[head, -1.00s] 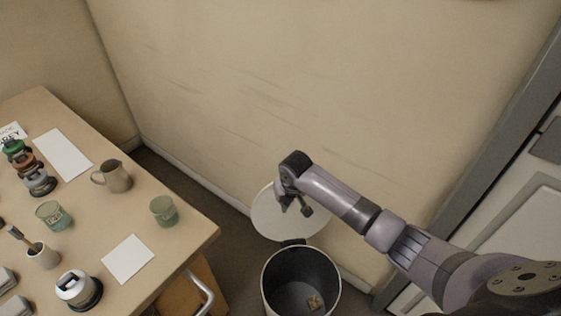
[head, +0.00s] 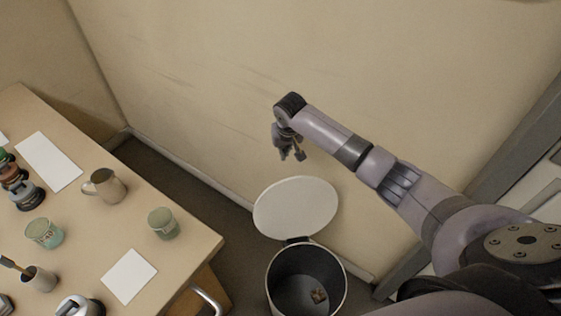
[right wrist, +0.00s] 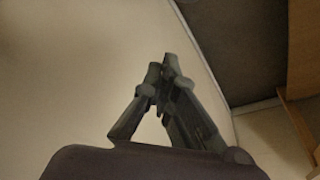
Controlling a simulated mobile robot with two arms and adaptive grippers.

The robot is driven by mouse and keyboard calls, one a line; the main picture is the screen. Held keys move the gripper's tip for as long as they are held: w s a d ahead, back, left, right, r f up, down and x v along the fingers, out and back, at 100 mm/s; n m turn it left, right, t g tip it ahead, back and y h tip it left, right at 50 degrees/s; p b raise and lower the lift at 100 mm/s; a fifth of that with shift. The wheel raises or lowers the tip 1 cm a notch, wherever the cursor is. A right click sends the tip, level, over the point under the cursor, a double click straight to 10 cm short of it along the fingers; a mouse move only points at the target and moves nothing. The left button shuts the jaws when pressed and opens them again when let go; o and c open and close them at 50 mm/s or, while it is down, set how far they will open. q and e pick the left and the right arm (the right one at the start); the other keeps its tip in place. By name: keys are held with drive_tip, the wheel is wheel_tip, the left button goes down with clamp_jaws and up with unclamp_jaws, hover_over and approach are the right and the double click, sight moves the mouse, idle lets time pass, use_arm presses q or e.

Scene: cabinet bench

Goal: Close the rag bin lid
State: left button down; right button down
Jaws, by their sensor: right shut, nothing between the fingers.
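The rag bin (head: 342,285) stands on the floor near the wall in the head view, with a small brown thing at its bottom. Its round pale lid (head: 295,207) is open, tilted up behind the bin toward the wall and joined at the bin's back rim. My right gripper (head: 291,156) hangs in the air above the lid, near the wall, apart from it. It is shut and empty; its fingers also show in the right wrist view (right wrist: 163,70), where neither bin nor lid is seen. My left gripper is not in view.
A wooden table (head: 190,258) stands at the left with a jug (head: 105,187), green cups (head: 163,223), a white sheet (head: 129,276) and several other items. A metal handle (head: 209,301) juts out beside the bin. A grey-framed cabinet or door is at the right.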

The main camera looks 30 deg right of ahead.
drive_tip(key=a+b+x, duration=0.1)
drive_tip(key=b+x, duration=0.2)
drive_tip(key=x, duration=0.7)
drive_tip(key=shift+s+r+p, duration=0.15)
drive_tip(key=shift+s+p, duration=0.65)
drive_tip(key=shift+s, duration=0.2)
drive_tip(key=shift+s+r+p, duration=0.1)
drive_tip(key=shift+s+p, duration=0.65)
drive_tip(key=shift+s, duration=0.25)
